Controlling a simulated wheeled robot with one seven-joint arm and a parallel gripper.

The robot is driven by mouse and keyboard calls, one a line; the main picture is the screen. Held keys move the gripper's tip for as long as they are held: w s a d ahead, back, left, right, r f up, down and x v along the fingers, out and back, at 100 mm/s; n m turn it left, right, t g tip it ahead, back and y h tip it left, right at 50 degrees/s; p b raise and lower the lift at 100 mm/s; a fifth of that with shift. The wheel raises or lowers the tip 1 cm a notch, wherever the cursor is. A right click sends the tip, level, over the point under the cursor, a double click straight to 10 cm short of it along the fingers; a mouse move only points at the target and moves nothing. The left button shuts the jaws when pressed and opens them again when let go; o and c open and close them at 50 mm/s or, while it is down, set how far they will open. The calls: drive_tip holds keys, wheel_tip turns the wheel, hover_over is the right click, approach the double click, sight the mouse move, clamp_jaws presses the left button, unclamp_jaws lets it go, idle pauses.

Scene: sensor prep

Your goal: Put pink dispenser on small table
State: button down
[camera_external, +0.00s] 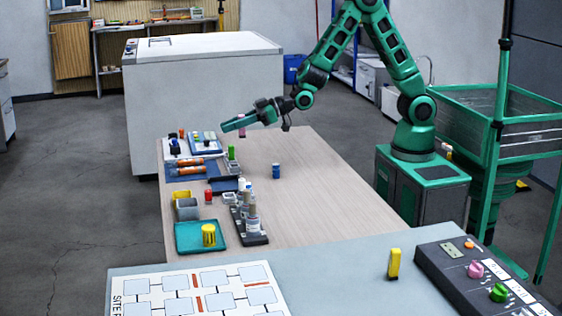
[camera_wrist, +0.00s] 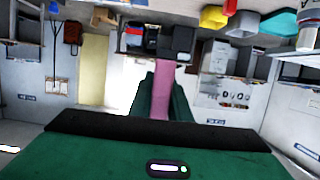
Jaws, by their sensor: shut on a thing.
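My gripper (camera_external: 232,124) is shut on the pink dispenser (camera_external: 242,131) and holds it over the far part of the long wooden table (camera_external: 305,170). The dispenser is partly hidden by the fingers in the outside view. In the wrist view the pink dispenser (camera_wrist: 163,92) shows between the dark green fingers. A grey-blue table (camera_external: 345,275) stands in the foreground; I cannot tell which table is the small one.
A green bottle (camera_external: 231,152) stands below my gripper. Trays, cups and bottles line the wooden table's left side. A blue can (camera_external: 276,171) stands mid-table; the right side is clear. The foreground table holds a board (camera_external: 140,310), a yellow item (camera_external: 394,264) and a control box (camera_external: 440,275).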

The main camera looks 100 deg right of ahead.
wheel_tip(320, 180, up, 5)
drive_tip(key=w+d, duration=0.2)
drive_tip(key=d, duration=1.9)
drive_tip(key=shift+s+f, duration=0.15)
drive_tip(key=shift+f, duration=9.9)
drive_tip(key=shift+f, duration=0.3)
drive_tip(key=c, duration=1.6)
unclamp_jaws()
drive_tip(key=shift+o, duration=0.2)
